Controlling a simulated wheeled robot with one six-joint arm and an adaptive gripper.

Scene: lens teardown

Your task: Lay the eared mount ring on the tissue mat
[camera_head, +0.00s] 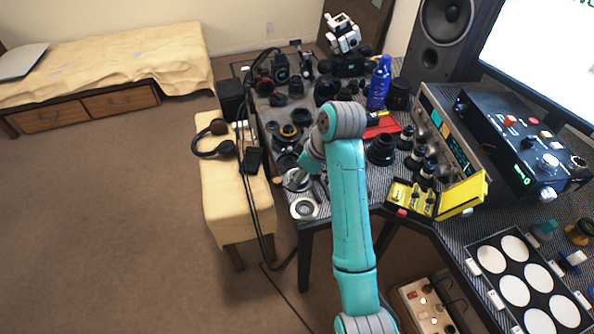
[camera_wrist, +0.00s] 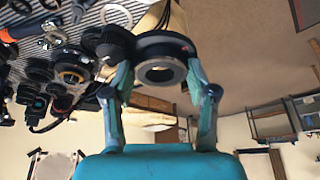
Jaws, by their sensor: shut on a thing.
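My gripper (camera_wrist: 158,77) is shut, with a finger on either side of a grey ring with a dark round hole, which I take for the eared mount ring (camera_wrist: 160,75). Its ears cannot be made out. A wider black round part shows right behind the ring, and I cannot tell whether they are joined. In the head view, a silvery ring shape (camera_head: 296,180) shows by my gripper, over the table's left front part, partly hidden by my arm. I cannot make out the tissue mat for certain in either view.
A pale disc with a grey centre (camera_head: 304,209) lies at the table's front left corner. Several black lens parts crowd the table behind. A yellow case (camera_head: 413,198) stands to the right, and a padded bench (camera_head: 225,190) with headphones (camera_head: 214,140) to the left.

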